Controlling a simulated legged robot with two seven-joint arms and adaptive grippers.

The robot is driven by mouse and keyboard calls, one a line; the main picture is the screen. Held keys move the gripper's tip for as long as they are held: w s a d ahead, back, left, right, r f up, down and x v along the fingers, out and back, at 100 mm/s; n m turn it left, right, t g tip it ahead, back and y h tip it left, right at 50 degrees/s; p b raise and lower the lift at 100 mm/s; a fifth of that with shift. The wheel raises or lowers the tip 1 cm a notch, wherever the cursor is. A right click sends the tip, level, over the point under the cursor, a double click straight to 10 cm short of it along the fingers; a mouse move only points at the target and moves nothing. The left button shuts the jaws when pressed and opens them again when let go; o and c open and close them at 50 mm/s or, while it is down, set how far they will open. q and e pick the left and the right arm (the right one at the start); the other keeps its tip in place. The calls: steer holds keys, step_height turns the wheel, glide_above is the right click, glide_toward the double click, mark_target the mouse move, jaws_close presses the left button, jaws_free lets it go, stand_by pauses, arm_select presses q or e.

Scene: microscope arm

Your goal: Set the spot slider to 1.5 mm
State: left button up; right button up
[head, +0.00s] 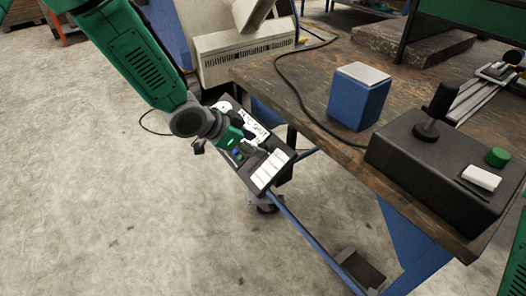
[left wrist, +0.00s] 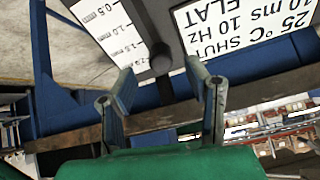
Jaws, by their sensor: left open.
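A dark control panel (head: 284,178) with white label plates hangs beside the bench in the head view. My left gripper (head: 257,148) is at the panel. In the left wrist view its open fingers (left wrist: 163,82) lie on either side of the knob, with a gap at least on the right. My right gripper is not in view.
A white status plate (left wrist: 245,32) sits right of the knob. The wooden bench (head: 300,80) stands to the right, with a blue block (head: 359,96) and a black joystick box (head: 440,165) on it. A black cable crosses the bench. The floor at left is clear.

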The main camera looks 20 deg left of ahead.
mark_target(262, 145)
arm_select(q)
steer(key=x, duration=0.2)
steer(key=shift+w+d+f+b, duration=0.1)
steer(key=shift+w+f+b, duration=0.1)
steer(key=shift+f+b, duration=0.1)
steer(key=shift+w+d+f, duration=0.15)
steer(key=shift+w+f, duration=0.2)
steer(key=shift+f, duration=0.05)
steer(key=shift+d, duration=0.1)
jaws_close()
steer(key=shift+s+a+f+p, duration=0.3)
steer(key=shift+s+a+p, duration=0.1)
steer(key=shift+s, duration=0.1)
steer(key=shift+f, duration=0.1)
jaws_free()
